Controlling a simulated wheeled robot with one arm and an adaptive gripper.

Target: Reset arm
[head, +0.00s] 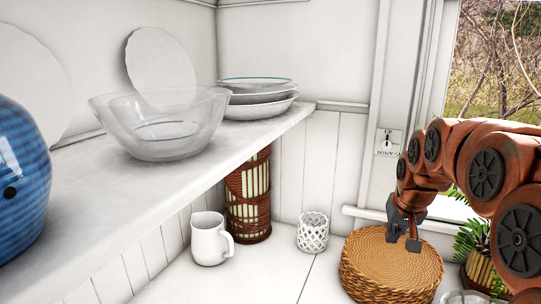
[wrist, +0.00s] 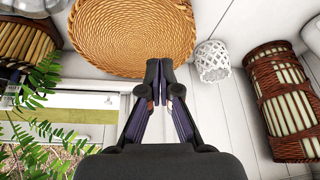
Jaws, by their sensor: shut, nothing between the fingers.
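My gripper (head: 404,238) is at the end of my orange arm on the right of the head view, just above the round woven basket (head: 385,268). In the wrist view my gripper (wrist: 160,68) has its two fingers together with nothing between them. The fingertips overlap the near edge of the woven basket (wrist: 130,30) in that picture. I cannot tell whether they touch it.
A white mug (head: 210,240), a white lattice cup (head: 312,232) and a tall wicker holder (head: 248,200) stand on the counter. The shelf (head: 200,160) holds a glass bowl (head: 160,125), stacked plates (head: 258,97) and a blue vase (head: 20,180). A potted plant (head: 478,265) stands right.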

